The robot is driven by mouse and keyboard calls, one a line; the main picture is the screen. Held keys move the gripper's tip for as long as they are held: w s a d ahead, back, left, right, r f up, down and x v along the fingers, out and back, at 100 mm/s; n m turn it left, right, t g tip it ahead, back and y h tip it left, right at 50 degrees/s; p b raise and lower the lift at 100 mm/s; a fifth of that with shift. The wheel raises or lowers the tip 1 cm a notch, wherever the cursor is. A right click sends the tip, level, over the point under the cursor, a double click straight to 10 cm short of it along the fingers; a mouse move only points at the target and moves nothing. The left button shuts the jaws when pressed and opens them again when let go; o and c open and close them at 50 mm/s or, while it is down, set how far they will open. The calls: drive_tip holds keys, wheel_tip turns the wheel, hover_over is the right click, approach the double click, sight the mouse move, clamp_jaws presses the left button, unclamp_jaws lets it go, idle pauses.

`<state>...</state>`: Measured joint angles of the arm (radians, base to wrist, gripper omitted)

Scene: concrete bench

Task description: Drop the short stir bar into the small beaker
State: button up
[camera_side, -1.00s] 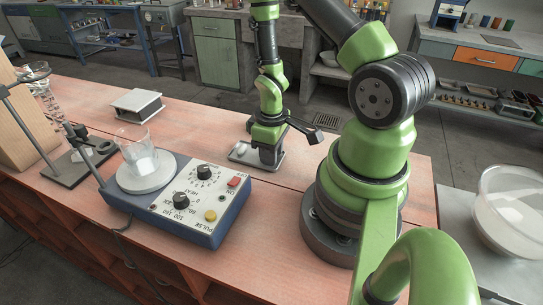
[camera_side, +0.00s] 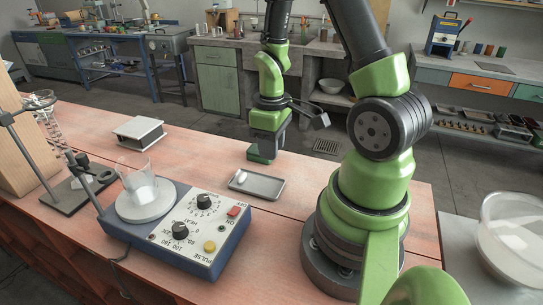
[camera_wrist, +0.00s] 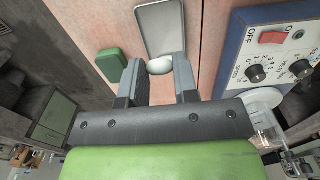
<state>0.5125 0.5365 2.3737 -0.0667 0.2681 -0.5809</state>
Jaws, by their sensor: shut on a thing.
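My gripper (camera_side: 268,150) is raised above the bench behind the tray in the side view. In the wrist view its two fingers (camera_wrist: 160,78) stand either side of a small rounded white piece, the short stir bar (camera_wrist: 160,68), and are shut on it. The side view does not show the held bar clearly. Another white bar (camera_side: 241,177) lies at the left end of the grey tray (camera_side: 265,187). The small clear beaker (camera_side: 137,178) stands upright on the round white plate of the hotplate, well to the left of my gripper.
A dark green block (camera_wrist: 112,65) is beside the tray. A white-topped box (camera_side: 140,130) stands behind the beaker. A stand with a rod (camera_side: 30,150) is at far left.

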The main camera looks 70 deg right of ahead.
drive_tip(key=shift+r, duration=0.1)
drive_tip(key=w+a+r, duration=0.3)
drive_tip(key=w+a, duration=0.1)
drive_tip(key=w, duration=0.8)
drive_tip(key=w+a+r, duration=0.7)
drive_tip(key=a+r, duration=0.1)
drive_tip(key=a, duration=0.4)
wheel_tip(320, 180, down, 6)
drive_tip(key=shift+w, duration=0.15)
drive_tip(key=o, duration=1)
drive_tip(key=shift+r, duration=4.95)
